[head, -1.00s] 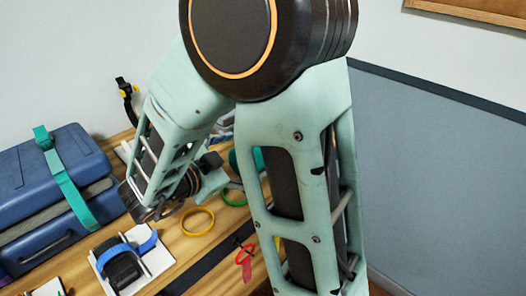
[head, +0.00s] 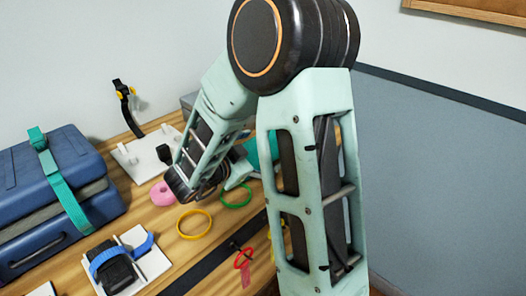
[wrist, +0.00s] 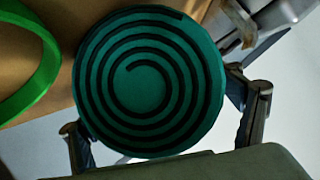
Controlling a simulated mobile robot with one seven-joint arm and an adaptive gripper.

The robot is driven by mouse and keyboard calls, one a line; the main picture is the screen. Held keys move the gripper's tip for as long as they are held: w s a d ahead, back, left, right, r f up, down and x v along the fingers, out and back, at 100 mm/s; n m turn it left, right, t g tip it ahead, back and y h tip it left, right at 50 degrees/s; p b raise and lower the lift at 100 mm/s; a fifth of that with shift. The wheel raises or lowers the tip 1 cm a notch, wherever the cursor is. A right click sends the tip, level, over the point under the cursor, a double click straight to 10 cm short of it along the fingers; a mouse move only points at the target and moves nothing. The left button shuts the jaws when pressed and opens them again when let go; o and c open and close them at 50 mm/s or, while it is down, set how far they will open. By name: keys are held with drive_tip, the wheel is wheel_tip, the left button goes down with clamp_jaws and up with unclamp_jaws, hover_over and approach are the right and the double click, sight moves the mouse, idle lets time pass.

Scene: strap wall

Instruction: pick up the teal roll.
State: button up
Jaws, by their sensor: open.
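The teal roll (wrist: 150,82) fills the middle of the wrist view, its flat face with a dark spiral turned toward the camera. In the head view a teal patch of it (head: 272,147) shows between my arm links; the rest is hidden. My gripper (wrist: 156,105) is open in the wrist view, with one finger at the lower left of the roll and the other at its right. The roll appears between the fingers; I cannot tell whether either touches it. In the head view my arm hides the fingers.
A green ring (head: 236,194) lies close by, with a yellow ring (head: 194,224) and pink roll (head: 161,194) to its left. A blue case (head: 60,185) stands at left. A white plate (head: 152,262) holds a blue strap. A white rack (head: 147,155) stands behind.

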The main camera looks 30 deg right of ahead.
drive_tip(key=c, duration=1.3)
drive_tip(key=shift+r, duration=0.1)
